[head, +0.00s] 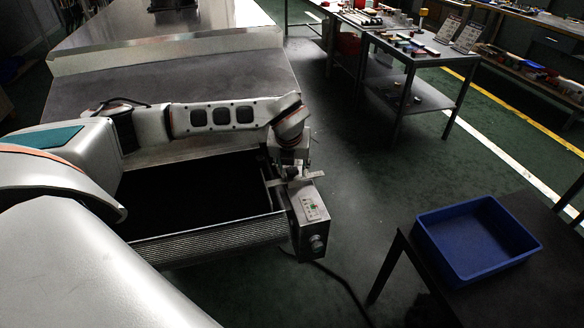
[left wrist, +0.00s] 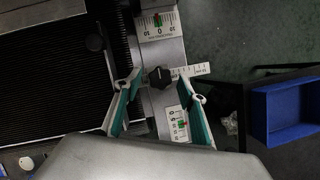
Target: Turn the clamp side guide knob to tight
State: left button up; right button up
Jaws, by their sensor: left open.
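The black side guide knob (left wrist: 160,77) shows in the left wrist view, on a grey metal bracket beside the dark ribbed belt (left wrist: 50,70). My left gripper (left wrist: 158,80) is open, with one teal-padded finger left of the knob and the other right of it. Gaps show between the fingers and the knob; whether they are level with it in height I cannot tell. In the head view my left gripper (head: 291,172) is over the machine's near right corner, and I cannot make out the knob there. My right gripper is not in view.
White scales with green and red marks (left wrist: 160,22) (left wrist: 179,122) and a small ruler (left wrist: 188,71) surround the knob. A control box (head: 312,208) with its own round knob (head: 317,242) hangs at the machine's corner. A blue bin (head: 475,240) stands on a dark table at right.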

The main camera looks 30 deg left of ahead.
pick_arm(q)
jog(key=shift+c, duration=0.4)
jog(key=c, duration=1)
